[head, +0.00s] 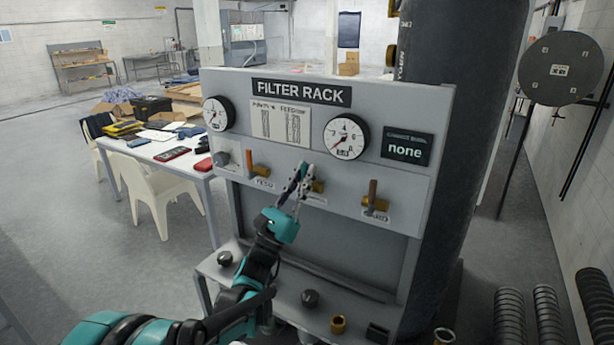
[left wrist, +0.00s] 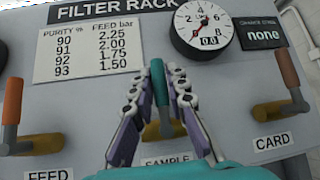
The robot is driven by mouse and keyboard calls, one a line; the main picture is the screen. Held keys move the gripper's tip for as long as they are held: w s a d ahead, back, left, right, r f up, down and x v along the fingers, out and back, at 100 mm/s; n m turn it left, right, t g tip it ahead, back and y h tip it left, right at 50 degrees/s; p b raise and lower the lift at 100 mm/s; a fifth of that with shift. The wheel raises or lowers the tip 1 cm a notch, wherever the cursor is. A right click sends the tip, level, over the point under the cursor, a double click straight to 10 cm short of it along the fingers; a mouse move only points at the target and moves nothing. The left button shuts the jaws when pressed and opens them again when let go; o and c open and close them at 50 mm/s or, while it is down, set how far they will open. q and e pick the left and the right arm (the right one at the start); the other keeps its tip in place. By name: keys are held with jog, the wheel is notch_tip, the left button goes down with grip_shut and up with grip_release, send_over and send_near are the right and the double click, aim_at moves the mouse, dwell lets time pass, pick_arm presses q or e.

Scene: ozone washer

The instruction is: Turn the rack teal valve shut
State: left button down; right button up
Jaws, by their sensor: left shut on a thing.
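The teal valve handle (left wrist: 160,84) stands upright in the middle of the rack, above the partly hidden SAMPLE label (left wrist: 166,161). Its brass body (left wrist: 152,132) shows low between my fingers. My left gripper (left wrist: 159,76) is shut on the teal handle, one finger on each side. In the head view my left gripper (head: 303,172) is at the middle valve and hides much of it. My right gripper is not in view.
The FEED valve (left wrist: 14,110) is on the left and the CARD valve (left wrist: 287,82) on the right, both with orange-brown upright handles. Gauges (head: 346,137) sit above. A ledge (head: 310,299) with knobs and fittings juts out below. A dark cylinder (head: 455,130) stands at right.

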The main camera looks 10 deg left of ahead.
pick_arm(q)
jog(key=c, duration=1.5)
grip_release()
jog(key=shift+s+f, duration=0.1)
jog(key=v, duration=1.2)
